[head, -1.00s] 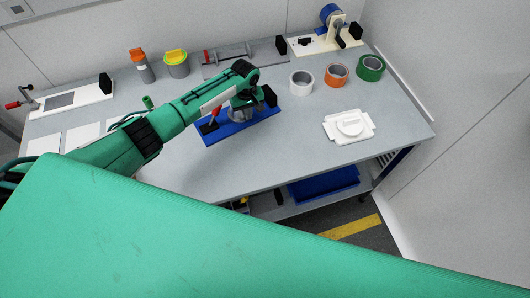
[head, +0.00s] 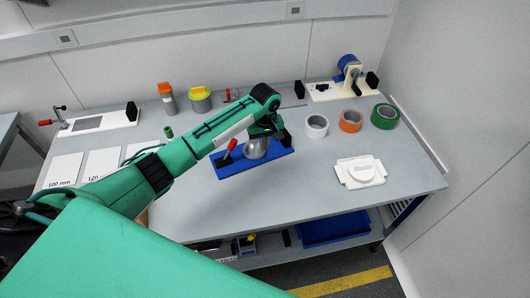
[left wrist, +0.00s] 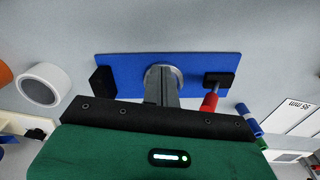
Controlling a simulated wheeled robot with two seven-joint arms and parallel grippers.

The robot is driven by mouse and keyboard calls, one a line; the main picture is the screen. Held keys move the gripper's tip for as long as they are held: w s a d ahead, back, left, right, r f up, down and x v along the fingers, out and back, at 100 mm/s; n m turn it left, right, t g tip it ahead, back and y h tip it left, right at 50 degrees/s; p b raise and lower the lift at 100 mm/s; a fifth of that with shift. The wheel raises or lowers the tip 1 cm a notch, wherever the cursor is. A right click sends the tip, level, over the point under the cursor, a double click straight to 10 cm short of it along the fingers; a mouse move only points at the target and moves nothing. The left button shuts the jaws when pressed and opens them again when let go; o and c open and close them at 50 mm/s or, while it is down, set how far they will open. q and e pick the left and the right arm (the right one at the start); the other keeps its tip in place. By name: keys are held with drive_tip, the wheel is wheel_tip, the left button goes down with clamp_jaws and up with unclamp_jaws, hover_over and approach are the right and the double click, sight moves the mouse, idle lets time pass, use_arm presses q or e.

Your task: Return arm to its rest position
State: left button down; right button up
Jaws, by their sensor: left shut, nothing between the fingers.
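My left arm reaches in from the left over the bench in the head view. Its gripper (head: 258,143) points down at the blue fixture plate (head: 228,173) and partly hides it. In the left wrist view the gripper fingers (left wrist: 162,92) are shut with nothing between them. They are in front of a round silver part (left wrist: 175,72) on the blue plate (left wrist: 215,60); I cannot tell whether they touch it. A red-handled clamp (left wrist: 211,98) sits on the plate to the right of the fingers. My right gripper is not in view.
White (head: 316,126), orange (head: 350,121) and green (head: 385,116) tape rolls stand right of the fixture. A white lidded part (head: 360,171) lies near the right edge. Two bottles (head: 167,98) (head: 200,100) stand behind the arm. The front middle of the bench (head: 290,200) is clear.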

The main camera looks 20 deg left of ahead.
use_arm(q)
drive_tip(key=s+d+f+m+t+h, duration=0.1)
drive_tip(key=s+d+f+m, duration=0.25)
drive_tip(key=s, duration=0.55)
drive_tip(key=s+d+f+m+h, duration=0.1)
drive_tip(key=s+d+f+m, duration=0.15)
drive_tip(key=s+d, duration=0.45)
drive_tip(key=s+a+r+m+t+y, duration=0.1)
drive_tip(key=s+a+r, duration=0.15)
drive_tip(key=s, duration=0.45)
drive_tip(key=s+a+r+m+t, duration=0.1)
drive_tip(key=s+a+r, duration=0.15)
drive_tip(key=s, duration=0.45)
drive_tip(key=s+a+r+m+t+y, duration=0.1)
drive_tip(key=s+a+r, duration=0.1)
drive_tip(key=s+a, duration=0.35)
wheel_tip(320, 180, down, 33)
drive_tip(key=s+d+g, duration=0.2)
drive_tip(key=s, duration=0.1)
drive_tip(key=s+a+f, duration=0.1)
drive_tip(key=s+f, duration=0.8)
drive_tip(key=s+a+f+g+b, duration=0.1)
drive_tip(key=s+a+f, duration=0.1)
drive_tip(key=s+f, duration=0.7)
drive_tip(key=shift+a+f+m, duration=0.3)
drive_tip(key=shift+f+m, duration=0.1)
drive_tip(key=shift+f, duration=0.1)
